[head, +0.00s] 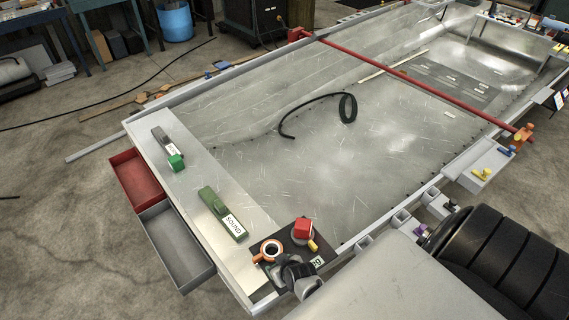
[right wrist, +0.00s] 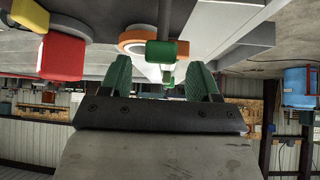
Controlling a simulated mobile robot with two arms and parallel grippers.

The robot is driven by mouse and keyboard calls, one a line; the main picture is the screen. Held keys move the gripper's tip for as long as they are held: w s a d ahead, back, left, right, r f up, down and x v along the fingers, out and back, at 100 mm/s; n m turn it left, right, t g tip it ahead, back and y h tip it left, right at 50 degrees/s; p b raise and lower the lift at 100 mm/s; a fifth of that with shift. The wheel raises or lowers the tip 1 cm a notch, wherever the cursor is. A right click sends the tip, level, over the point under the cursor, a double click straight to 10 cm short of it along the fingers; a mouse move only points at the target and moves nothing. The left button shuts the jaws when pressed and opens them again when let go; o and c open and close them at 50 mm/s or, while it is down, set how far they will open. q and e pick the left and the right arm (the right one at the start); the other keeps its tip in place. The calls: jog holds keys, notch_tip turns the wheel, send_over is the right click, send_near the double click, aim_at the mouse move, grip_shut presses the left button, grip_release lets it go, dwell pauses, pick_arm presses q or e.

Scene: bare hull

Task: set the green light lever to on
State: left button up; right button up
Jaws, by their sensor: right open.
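A green-ended lever (head: 175,162) stands beside a small label on the pale metal strip at the left of the head view. A dark green switch (head: 218,205) marked SOUND is nearer. My right gripper (head: 284,264) is over the dark panel at the front corner; it is open and empty. In the right wrist view its green-padded fingers (right wrist: 160,65) stand apart. A green knob (right wrist: 160,50) on a dark stem shows in line with the gap, in front of an orange ring (right wrist: 130,38). I cannot tell which lever this knob belongs to. My left gripper is out of view.
The dark panel (head: 262,272) also carries a red block (head: 303,228), with yellow beside it, and the orange ring (head: 271,249). Red (head: 136,180) and grey (head: 175,247) bins hang outside the hull. The metal floor (head: 330,165) is mostly clear, with a black hose (head: 300,108).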

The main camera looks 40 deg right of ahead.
jog(key=shift+v, duration=2.65)
